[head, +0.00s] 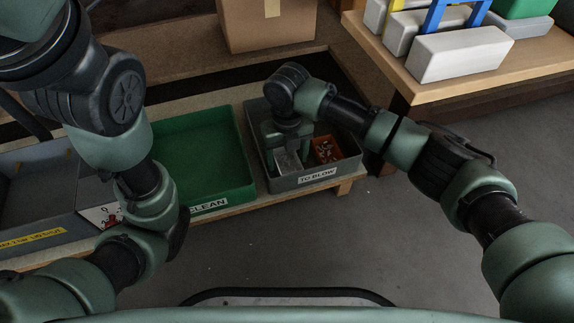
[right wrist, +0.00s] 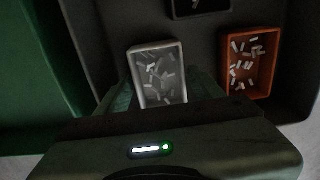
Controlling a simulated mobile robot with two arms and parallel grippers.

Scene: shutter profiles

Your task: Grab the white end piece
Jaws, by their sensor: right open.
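Small white pieces lie loose in a light grey box (right wrist: 158,62), and several more lie in an orange box (right wrist: 248,62). They are too small to tell which is an end piece. Both boxes stand in a grey crate labelled TO BLOW (head: 318,176); in the head view the orange box (head: 327,150) is right of the light grey box (head: 288,163). My right gripper (right wrist: 162,92) is open over the light grey box, its fingers showing on either side of it. Whether they touch the box I cannot tell. My left gripper is out of view.
A green tray labelled CLEAN (head: 205,150) stands left of the grey crate. A cardboard box (head: 268,25) is behind. A wooden table (head: 430,90) with white and grey blocks stands at the upper right. A dark item (right wrist: 200,6) lies in the crate's upper part.

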